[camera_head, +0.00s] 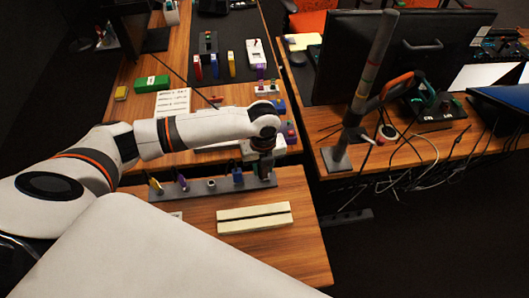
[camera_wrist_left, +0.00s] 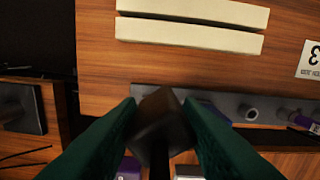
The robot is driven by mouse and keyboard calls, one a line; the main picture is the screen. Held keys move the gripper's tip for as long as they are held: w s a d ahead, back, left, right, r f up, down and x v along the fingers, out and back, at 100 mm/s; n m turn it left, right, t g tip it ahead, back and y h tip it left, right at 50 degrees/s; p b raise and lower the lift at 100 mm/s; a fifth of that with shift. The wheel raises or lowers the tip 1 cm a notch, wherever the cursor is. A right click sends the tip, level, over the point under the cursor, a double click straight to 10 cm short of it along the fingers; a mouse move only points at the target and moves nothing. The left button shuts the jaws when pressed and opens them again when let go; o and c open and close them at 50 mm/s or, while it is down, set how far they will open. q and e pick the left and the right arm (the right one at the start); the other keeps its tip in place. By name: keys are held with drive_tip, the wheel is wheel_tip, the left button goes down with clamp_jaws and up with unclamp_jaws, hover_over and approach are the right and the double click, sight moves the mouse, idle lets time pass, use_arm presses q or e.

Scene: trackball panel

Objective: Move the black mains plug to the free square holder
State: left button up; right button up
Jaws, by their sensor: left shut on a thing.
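A grey rack (camera_head: 222,188) with a row of holders lies on the wooden table; its bar also shows in the left wrist view (camera_wrist_left: 274,115). My left gripper (camera_head: 265,170) points down at the rack's right end in the head view. In the left wrist view its dark green fingers (camera_wrist_left: 163,130) are shut on the black mains plug (camera_wrist_left: 160,112). I cannot tell whether the plug sits in a holder or is held just above. A holder with nothing in it (camera_head: 211,183) stands between a blue plug (camera_head: 237,175) and a purple one (camera_head: 181,179). My right gripper is not in view.
A cream grooved block (camera_head: 240,222) lies in front of the rack. A yellow piece (camera_head: 155,184) stands at the rack's left end. Behind my arm are a paper sheet (camera_head: 173,102) and a green box (camera_head: 151,82). A gap separates this table from the monitor desk (camera_head: 420,150).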

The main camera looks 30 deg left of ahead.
use_arm(q)
drive_tip(key=shift+w+a+r+m, duration=0.1)
drive_tip(key=shift+w+m, duration=0.2)
drive_tip(key=shift+m, duration=0.3)
drive_tip(key=shift+w+a+r+m, duration=0.1)
drive_tip(key=shift+w+m, duration=0.2)
drive_tip(key=shift+m, duration=0.3)
drive_tip(key=m, duration=0.1)
drive_tip(key=w+m, duration=0.1)
drive_tip(key=m, duration=0.1)
drive_tip(key=w+a+m, duration=0.1)
drive_tip(key=m, duration=0.1)
drive_tip(key=shift+r, duration=0.15)
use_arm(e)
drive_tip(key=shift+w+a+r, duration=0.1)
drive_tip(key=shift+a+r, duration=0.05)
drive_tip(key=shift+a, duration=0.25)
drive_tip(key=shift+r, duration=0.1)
